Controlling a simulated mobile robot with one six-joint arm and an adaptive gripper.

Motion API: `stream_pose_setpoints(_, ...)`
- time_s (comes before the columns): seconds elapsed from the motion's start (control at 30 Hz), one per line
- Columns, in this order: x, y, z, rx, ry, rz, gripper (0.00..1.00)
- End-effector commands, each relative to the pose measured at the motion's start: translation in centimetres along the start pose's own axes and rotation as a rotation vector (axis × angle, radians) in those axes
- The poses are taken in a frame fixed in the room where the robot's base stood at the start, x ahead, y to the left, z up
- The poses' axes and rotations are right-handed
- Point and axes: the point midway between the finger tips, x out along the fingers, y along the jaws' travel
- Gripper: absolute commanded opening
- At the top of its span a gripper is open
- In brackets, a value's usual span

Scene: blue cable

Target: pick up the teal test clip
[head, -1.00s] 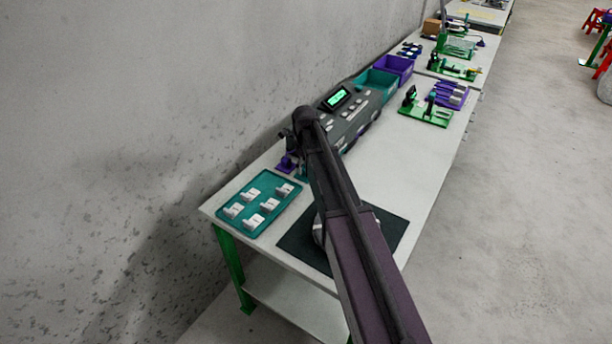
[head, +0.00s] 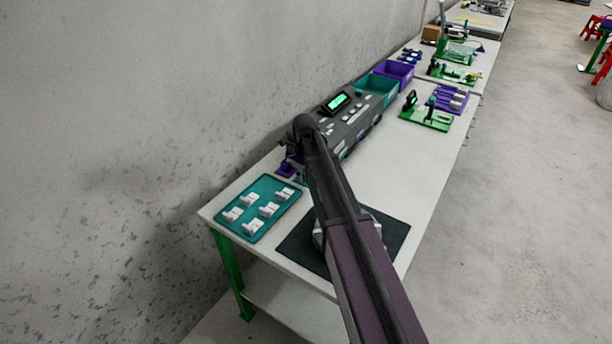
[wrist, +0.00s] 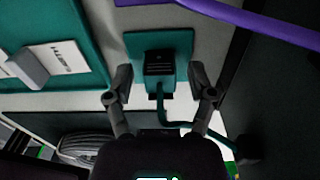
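In the wrist view the teal test clip (wrist: 159,66) shows as a small dark block on a square teal base (wrist: 184,38), with a teal lead (wrist: 186,125) curling off to the lower right. I cannot tell exactly where clip and base divide. My gripper (wrist: 160,75) is open, with one finger on each side of the dark block and visible gaps to both. In the head view my arm hides the gripper's fingers and the clip.
A teal tray (head: 262,226) with several white pieces lies at the table's near left. A grey tester (head: 352,122) with a lit green display stands behind my arm. A dark mat (head: 298,243) lies at the front. A purple cable (wrist: 255,22) crosses the wrist view's upper right.

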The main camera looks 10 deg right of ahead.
Motion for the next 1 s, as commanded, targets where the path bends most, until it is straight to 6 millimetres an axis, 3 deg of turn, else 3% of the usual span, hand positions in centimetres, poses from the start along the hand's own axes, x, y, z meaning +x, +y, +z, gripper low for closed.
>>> stream_pose_setpoints(0.03, 0.0, 0.0, 0.0, 0.000, 0.000, 0.000, 0.44)
stream_pose_setpoints(0.1, 0.0, 0.0, 0.0, 0.000, 0.000, 0.000, 0.26)
stream_pose_setpoints(0.17, 0.0, 0.0, 0.0, 0.000, 0.000, 0.000, 0.19)
stream_pose_setpoints(0.67, -0.2, 0.0, 0.0, 0.000, 0.000, 0.000, 0.18)
stream_pose_setpoints(1.0, -2.1, 0.0, 0.0, 0.000, 0.000, 0.000, 0.18)
